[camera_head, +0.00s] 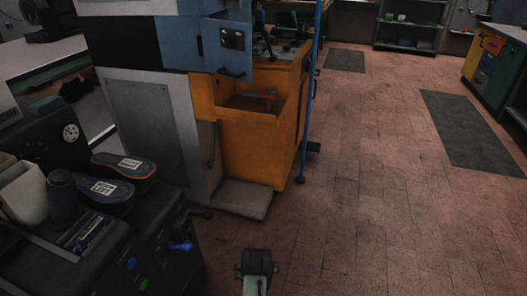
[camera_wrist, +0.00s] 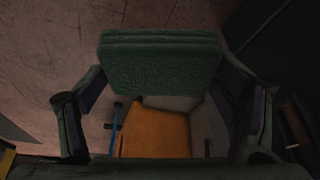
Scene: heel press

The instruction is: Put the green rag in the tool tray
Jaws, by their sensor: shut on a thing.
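The green rag (camera_wrist: 160,68) shows in the wrist view as a thick, folded, textured block. My gripper (camera_wrist: 163,75) is shut on it, with one finger at its left edge and one at its right edge. The rag is held up in front of the wrist camera. I cannot pick out the tool tray for certain in either view.
An orange cabinet (camera_head: 240,160) with an open recess stands beside a blue pole (camera_head: 311,90). A dark machine (camera_head: 150,225) at left carries two insoles (camera_head: 124,165). Grey mats (camera_head: 470,130) lie on the tiled floor, which is open at right.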

